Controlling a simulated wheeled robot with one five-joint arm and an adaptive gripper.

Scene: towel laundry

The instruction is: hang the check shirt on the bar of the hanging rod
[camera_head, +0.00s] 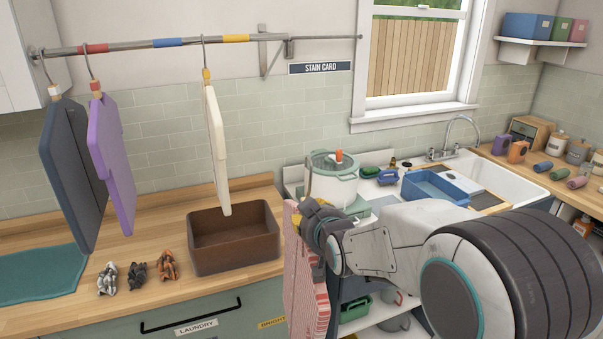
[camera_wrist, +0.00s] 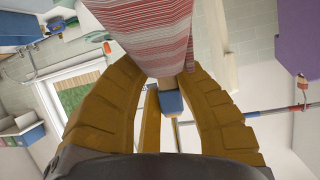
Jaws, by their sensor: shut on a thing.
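The check shirt (camera_head: 304,281) is red and white and hangs below my gripper (camera_head: 316,217), in front of the counter edge. It also fills the top middle of the wrist view (camera_wrist: 155,33). My gripper's yellow fingers (camera_wrist: 165,78) are shut around the blue block (camera_wrist: 171,102) at the top of its hanger. A thin hook (camera_head: 309,172) stands up above my gripper. The hanging rod (camera_head: 130,46), with red, blue and yellow bands, runs along the wall at upper left. The shirt is apart from the rod, to its right and lower.
A navy garment (camera_head: 68,170), a purple garment (camera_head: 112,165) and a cream garment (camera_head: 217,150) hang from the rod. The bar right of the yellow band is free. Below stand a brown box (camera_head: 235,260) and small figures (camera_head: 137,275). A white pot (camera_head: 333,182) is behind my gripper.

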